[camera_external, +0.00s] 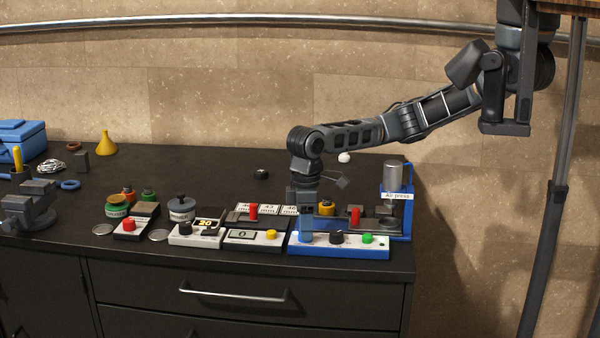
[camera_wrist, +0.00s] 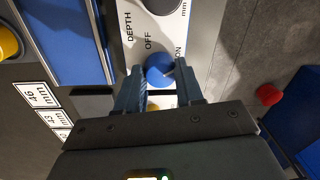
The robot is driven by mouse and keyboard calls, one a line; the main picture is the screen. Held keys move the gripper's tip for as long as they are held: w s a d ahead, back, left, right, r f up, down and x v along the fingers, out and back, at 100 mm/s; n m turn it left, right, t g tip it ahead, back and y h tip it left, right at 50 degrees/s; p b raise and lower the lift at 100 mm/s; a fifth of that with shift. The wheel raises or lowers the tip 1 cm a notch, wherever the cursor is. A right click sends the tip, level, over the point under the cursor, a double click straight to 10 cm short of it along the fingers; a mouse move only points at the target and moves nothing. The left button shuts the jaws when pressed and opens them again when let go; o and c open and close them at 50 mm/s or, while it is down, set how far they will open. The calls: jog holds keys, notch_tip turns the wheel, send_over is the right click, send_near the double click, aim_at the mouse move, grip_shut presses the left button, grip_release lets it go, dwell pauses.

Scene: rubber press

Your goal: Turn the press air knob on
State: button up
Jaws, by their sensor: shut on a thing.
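The air press (camera_external: 391,196) stands at the right end of the dark bench, with a white control strip on its blue base (camera_external: 340,250). Its blue air knob (camera_wrist: 160,68) lies at the end of the strip, near the printed words OFF and ON; it also shows in the external view (camera_external: 306,236). A small pale mark shows on the knob's right side, towards ON. My gripper (camera_wrist: 159,74) is shut on the blue knob, one finger on each side. In the external view my gripper (camera_external: 305,222) points down over the base's left end and partly hides the knob.
Beside the blue knob are a black knob (camera_external: 337,237) and a green button (camera_external: 368,238). A grey control box with a yellow button (camera_external: 271,234) sits close on the left.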

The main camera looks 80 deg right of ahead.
jog(key=o, duration=1)
jog(key=shift+o, duration=0.2)
jog(key=r, duration=0.7)
jog(key=shift+w+d+r, duration=0.1)
jog(key=shift+d+r, duration=0.1)
jog(key=shift+r, duration=0.2)
